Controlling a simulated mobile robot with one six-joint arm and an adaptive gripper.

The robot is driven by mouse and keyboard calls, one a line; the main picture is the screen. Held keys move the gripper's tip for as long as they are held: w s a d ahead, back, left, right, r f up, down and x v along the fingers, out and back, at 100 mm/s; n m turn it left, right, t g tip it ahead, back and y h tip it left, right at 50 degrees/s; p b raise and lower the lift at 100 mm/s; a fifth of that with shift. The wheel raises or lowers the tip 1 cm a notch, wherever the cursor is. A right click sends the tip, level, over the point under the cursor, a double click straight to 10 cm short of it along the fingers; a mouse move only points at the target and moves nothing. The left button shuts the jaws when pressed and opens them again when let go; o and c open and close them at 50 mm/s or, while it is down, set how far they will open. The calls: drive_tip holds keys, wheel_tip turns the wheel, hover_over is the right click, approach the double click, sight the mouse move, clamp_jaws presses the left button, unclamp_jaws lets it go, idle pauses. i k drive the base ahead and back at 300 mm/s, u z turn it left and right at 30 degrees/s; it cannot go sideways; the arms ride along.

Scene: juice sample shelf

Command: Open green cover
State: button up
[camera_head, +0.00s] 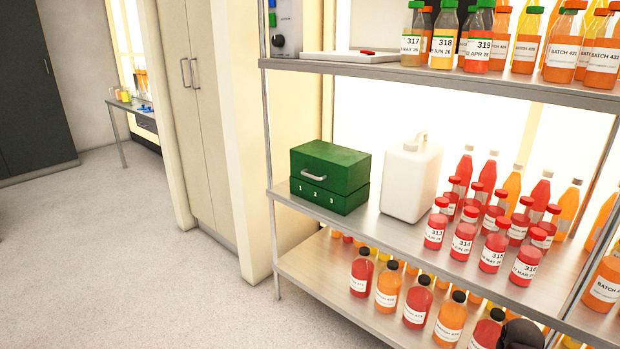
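A green box (341,202) stands at the left end of the middle shelf. Its green cover (345,160) sits down on the lower part, with a seam between them, so the inside is hidden. A silver handle (313,176) is on the cover's front face. The lower part carries the numbers 1, 2 and 3.
A white jug (410,182) stands just right of the box. Several red-capped bottles (463,242) stand farther right on the metal shelf (375,232). Other bottles fill the shelves above and below. A shelf post (271,240) stands left of the box. Open floor (130,250) lies to the left.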

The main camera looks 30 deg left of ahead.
sight(341, 169)
drive_tip(key=k, duration=1.25)
drive_tip(key=u, duration=0.4)
drive_tip(key=i, duration=1.7)
drive_tip(key=z, duration=0.15)
